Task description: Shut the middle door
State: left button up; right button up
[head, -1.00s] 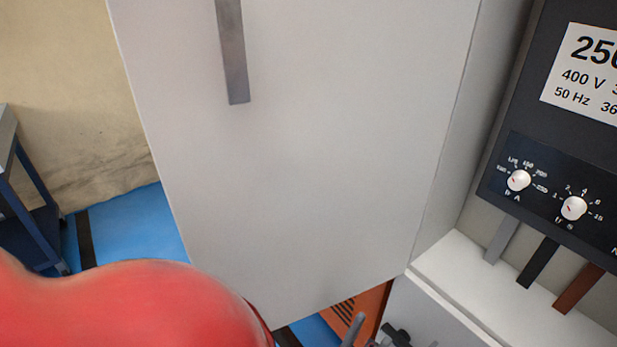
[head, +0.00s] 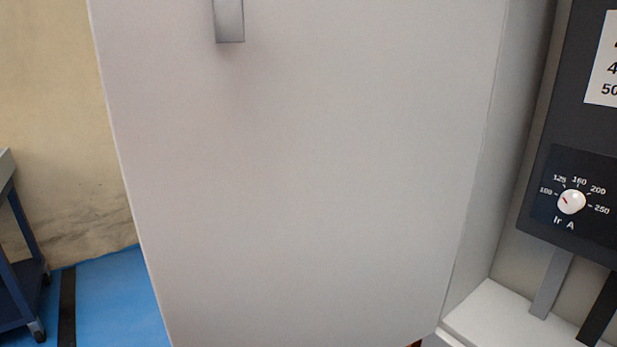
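A large light grey door (head: 310,180) fills the middle of the head view and stands open. Its hinge side is on the right, against the cabinet's side wall (head: 515,130). A grey metal bar handle (head: 229,20) is near its upper left, cut by the top edge. I take this to be the middle door; other doors are not in view. Neither of my grippers is in view.
Right of the door, the open cabinet shows a dark breaker panel with a white dial (head: 571,201), above a white ledge (head: 490,312). A blue cart (head: 22,265) stands at the far left on blue floor (head: 115,300), before a beige wall.

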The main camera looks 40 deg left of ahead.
aim_at(307, 180)
jog(key=j+z, duration=0.1)
jog(key=j, duration=0.3)
jog(key=k+j+z, duration=0.1)
jog(key=j, duration=0.3)
jog(key=k+j+z, duration=0.1)
jog(key=j, duration=0.3)
jog(key=k, duration=0.05)
